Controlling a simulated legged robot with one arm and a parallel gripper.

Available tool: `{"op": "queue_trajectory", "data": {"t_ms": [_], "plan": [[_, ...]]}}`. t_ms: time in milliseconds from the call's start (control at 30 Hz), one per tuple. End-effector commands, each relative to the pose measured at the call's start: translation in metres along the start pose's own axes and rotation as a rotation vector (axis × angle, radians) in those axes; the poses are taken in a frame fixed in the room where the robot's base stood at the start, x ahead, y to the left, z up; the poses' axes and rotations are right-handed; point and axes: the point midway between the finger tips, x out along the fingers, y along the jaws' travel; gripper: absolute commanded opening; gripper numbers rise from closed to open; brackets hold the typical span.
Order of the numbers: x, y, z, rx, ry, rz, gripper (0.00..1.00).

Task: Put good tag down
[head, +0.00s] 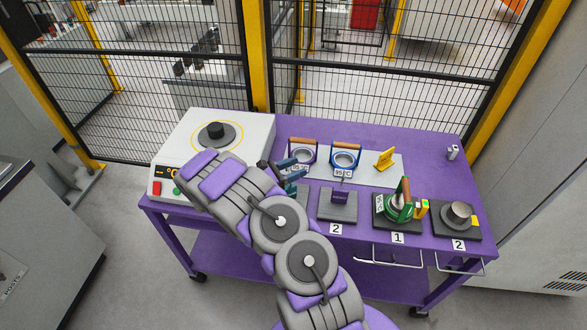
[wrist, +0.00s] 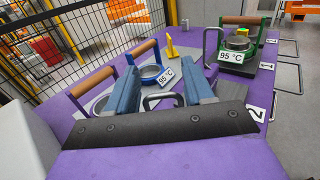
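My gripper (wrist: 160,90) is open in the wrist view, with its two blue fingers wide apart and nothing clearly held between them. In the head view my gripper (head: 290,172) is over the purple table, left of the middle, partly hidden by my arm. I cannot tell for certain which piece is the good tag. A small green-and-yellow piece (head: 422,208) stands at the right of the green ring tool (head: 398,207) on the pad marked 1. A yellow piece (head: 384,159) stands at the back; it also shows in the wrist view (wrist: 171,48).
A blue ring tool (head: 345,158) and a purple ring tool (head: 302,152) stand on a pale plate. A white heater (head: 220,150) is at left; a grey disc (head: 459,215) is at right. A fence (head: 180,75) stands behind.

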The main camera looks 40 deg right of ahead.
Motion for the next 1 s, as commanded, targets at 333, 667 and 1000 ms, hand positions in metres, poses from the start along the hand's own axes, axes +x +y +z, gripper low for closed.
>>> {"op": "queue_trajectory", "data": {"t_ms": [333, 667, 1000], "plan": [[0.000, 0.000, 0.001, 0.002, -0.001, 0.000, 0.69], [-0.030, 0.001, 0.002, 0.002, -0.001, 0.004, 0.69], [-0.096, 0.001, 0.002, 0.003, -0.002, 0.003, 0.69]]}}
